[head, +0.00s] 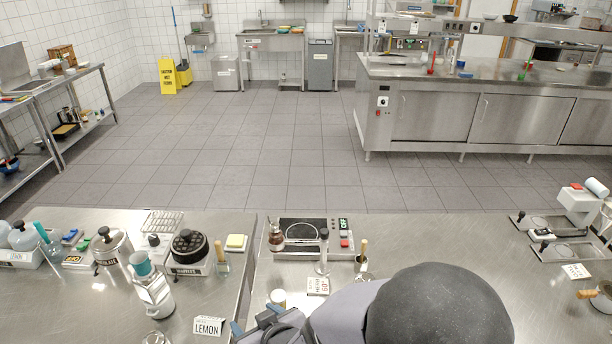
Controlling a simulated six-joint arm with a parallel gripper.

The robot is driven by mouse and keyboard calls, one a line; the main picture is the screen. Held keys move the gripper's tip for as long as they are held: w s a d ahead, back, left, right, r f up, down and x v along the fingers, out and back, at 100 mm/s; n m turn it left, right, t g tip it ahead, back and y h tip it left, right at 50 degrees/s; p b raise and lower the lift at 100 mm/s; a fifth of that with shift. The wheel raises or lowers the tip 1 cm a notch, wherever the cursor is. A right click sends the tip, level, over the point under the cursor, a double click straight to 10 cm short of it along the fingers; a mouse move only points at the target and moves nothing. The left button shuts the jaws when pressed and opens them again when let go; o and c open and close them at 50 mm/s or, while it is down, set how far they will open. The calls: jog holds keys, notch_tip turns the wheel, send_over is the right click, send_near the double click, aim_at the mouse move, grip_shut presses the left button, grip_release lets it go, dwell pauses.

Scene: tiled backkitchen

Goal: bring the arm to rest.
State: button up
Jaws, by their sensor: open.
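My gripper (255,318) shows at the bottom middle of the head view, low over the front edge of the steel counter (215,290). Its two bluish fingertips are apart, so it is open, and I see nothing between them. My grey arm with a large dark rounded joint fills the bottom centre right and hides part of the counter. A small jar with a pale lid (278,298) stands just beyond the gripper. A white LEMON card (208,326) stands to its left.
A hotplate (303,235) with a small glass jug (276,236) stands behind the arm. A scale-like device (578,210) stands far right. The counter right of my arm is mostly clear.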

jog(key=d, duration=0.2)
jog(key=w+d+r+m+h, duration=0.1)
jog(key=d, duration=0.2)
jog(key=w+d+m+h+p, duration=0.1)
jog(key=d, duration=0.2)
jog(key=shift+w+d+r+g, duration=0.15)
jog(key=shift+d+r+g, duration=0.05)
jog(key=shift+d+g, duration=0.1)
jog(key=s+d+f+m+g+h+b, duration=0.1)
jog(key=s+d+g, duration=0.1)
jog(key=s+d, duration=0.2)
jog(key=s+d+f+m+g+h+b, duration=0.1)
jog(key=s+d+f+m+g, duration=0.1)
jog(key=s+d, duration=0.3)
jog(key=s+d+f+m+g+h+b, duration=0.1)
jog(key=s+d+g, duration=0.2)
jog(key=s+d, duration=0.2)
jog(key=shift+d+f+m+g+h+b, duration=0.15)
jog(key=shift+d+f+m+h+b, duration=0.05)
jog(key=shift+d, duration=0.75)
jog(key=shift+d+f+m+g+h+b, duration=0.15)
jog(key=shift+d+m+h+b, duration=0.05)
jog(key=shift+d, duration=0.7)
jog(key=shift+s+d, duration=0.15)
jog(key=shift+s, duration=0.2)
